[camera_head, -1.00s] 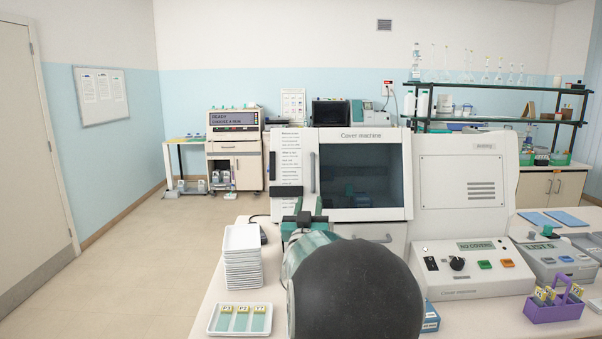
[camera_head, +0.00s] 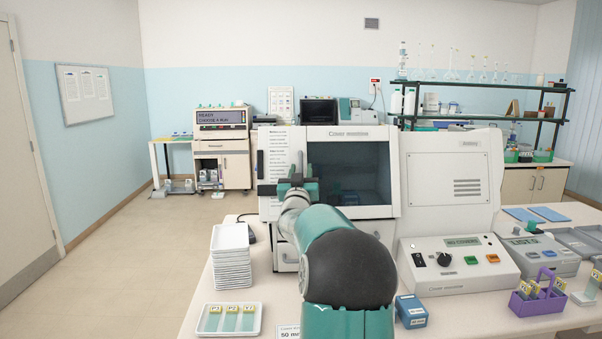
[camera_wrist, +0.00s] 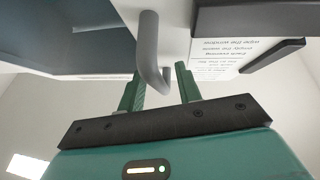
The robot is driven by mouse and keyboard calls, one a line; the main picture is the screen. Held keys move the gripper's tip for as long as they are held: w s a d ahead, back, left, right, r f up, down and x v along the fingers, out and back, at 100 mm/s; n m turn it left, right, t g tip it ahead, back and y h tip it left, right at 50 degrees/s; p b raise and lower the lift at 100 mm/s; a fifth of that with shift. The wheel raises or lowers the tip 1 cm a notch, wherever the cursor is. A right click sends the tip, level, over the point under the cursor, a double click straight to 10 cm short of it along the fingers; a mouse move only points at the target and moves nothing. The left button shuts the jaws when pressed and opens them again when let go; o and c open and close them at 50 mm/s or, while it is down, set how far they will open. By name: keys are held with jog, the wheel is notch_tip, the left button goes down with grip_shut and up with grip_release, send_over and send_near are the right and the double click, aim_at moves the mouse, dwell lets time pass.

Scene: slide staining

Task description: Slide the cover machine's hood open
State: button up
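The cover machine (camera_head: 438,180) is a white cabinet standing on the bench. Its hood (camera_head: 348,131) has a dark window, which covers the opening on the left part of the front. A grey bar handle (camera_wrist: 149,45) on the hood shows in the wrist view. My gripper (camera_head: 297,183) is raised in front of the hood's left side and hides part of the handle in the head view. In the wrist view my gripper (camera_wrist: 161,82) has its two green fingers apart, with the handle's bent end between them in the picture. I cannot tell whether either finger touches it.
A stack of white trays (camera_head: 231,258) and a tray of slides (camera_head: 229,319) stand at the bench's left. The control panel (camera_head: 458,264), a blue box (camera_head: 411,311) and a purple slide rack (camera_head: 538,296) are to the right of my arm.

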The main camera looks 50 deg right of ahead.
grip_shut()
jog(key=shift+s+d, duration=0.1)
jog(key=s+d, duration=2.3)
jog(key=s, duration=0.3)
jog(key=shift+s, duration=0.2)
jog(key=shift+r, duration=0.1)
grip_release()
jog(key=v, duration=1.3)
jog(key=shift+s+a+f, duration=0.2)
jog(key=shift+f, duration=0.1)
